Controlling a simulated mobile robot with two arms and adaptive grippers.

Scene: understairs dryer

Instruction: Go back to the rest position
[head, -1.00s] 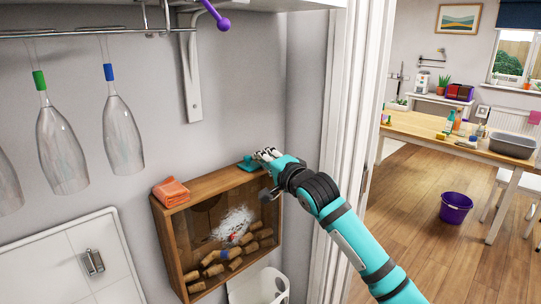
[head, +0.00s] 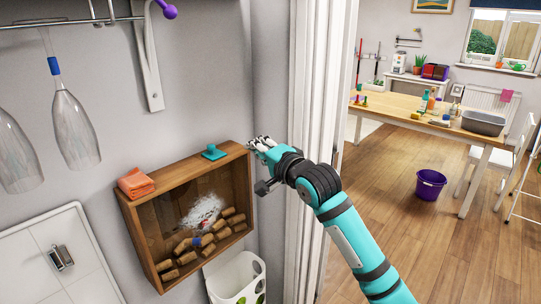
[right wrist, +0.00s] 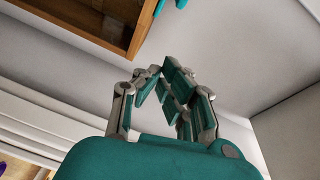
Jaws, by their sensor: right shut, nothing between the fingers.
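My right gripper (head: 262,146) is shut and empty, just off the right end of the wooden box shelf (head: 247,185) on the wall. In the right wrist view its fingers (right wrist: 172,88) are together with nothing between them, and the shelf's wooden edge (right wrist: 135,35) shows above. A small teal object with a knob (head: 214,152) sits on top of the shelf, apart from the gripper. My left gripper is not in view.
A folded orange cloth (head: 135,183) lies on the shelf top, and corks (head: 203,241) lie inside. Glasses (head: 75,130) hang at left. A white door frame (head: 312,110) stands close behind my right arm. A white bin (head: 237,280) is below. Floor beyond the doorway is largely open.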

